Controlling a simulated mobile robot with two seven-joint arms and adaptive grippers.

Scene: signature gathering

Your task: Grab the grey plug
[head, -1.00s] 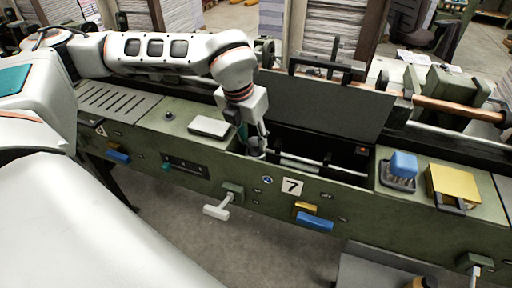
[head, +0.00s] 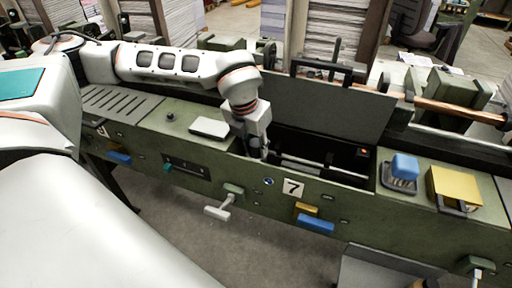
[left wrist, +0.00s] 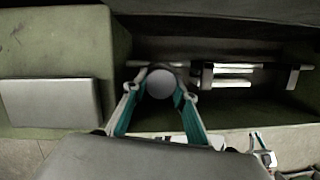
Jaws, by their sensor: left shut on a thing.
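The grey plug (left wrist: 160,83) shows in the left wrist view as a round grey end between my left gripper's fingers (left wrist: 161,92). The teal-lined fingers sit on either side of it, and the gripper is shut on it. In the head view my left gripper (head: 258,148) points down at the left end of the open bay in the green machine. There the plug is hard to tell apart from the fingers. My right gripper is in neither view.
The open bay (head: 318,163) holds metal rods and has a raised dark lid (head: 325,105) behind it. A pale flat plate (head: 209,128) lies left of the gripper. A blue block (head: 404,166) and a yellow box (head: 455,186) stand to the right.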

